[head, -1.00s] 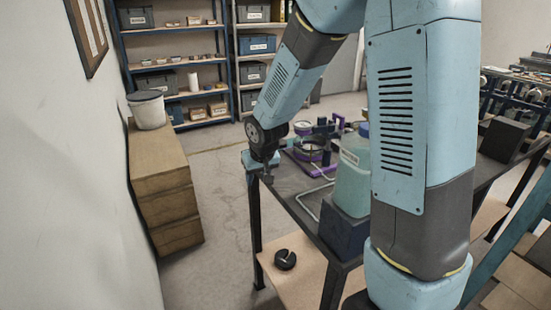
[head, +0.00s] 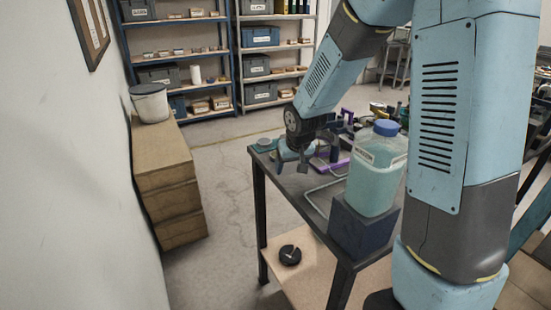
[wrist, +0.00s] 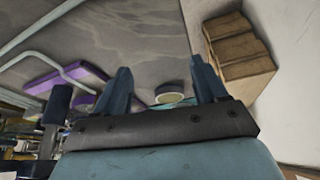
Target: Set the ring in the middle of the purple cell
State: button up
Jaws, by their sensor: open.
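My gripper (head: 294,160) is open above the table's near-left part, left of the purple-edged piece (head: 328,165). In the wrist view its two blue fingers (wrist: 160,72) are spread with nothing held between the tips. A small round thing with a pale top and dark rim (wrist: 170,97) shows in the gap between the fingers; I cannot tell whether it is the ring. Purple-edged cells (wrist: 58,80) lie to the left in that view. A low round teal-grey thing (head: 265,145) sits at the table's left corner. My gripper partly hides the purple piece in the head view.
A jug of greenish liquid with a blue cap (head: 376,170) stands on a dark block (head: 362,225) at the table's near side. A bent metal rail (head: 318,195) lies beside it. A black roll (head: 290,255) is on the lower shelf.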

jog(key=o, duration=0.3)
jog(key=w, duration=0.2)
jog(key=w+a, duration=0.1)
jog(key=w, duration=0.5)
jog(key=shift+a, duration=0.3)
jog(key=w, duration=0.1)
jog(key=w+f, duration=0.1)
jog(key=w, duration=0.1)
jog(key=shift+w+a+f, duration=0.25)
jog(key=shift+a+f, duration=0.1)
jog(key=shift+a, duration=0.05)
jog(key=shift+w+f, duration=0.2)
jog(key=shift+f, duration=0.35)
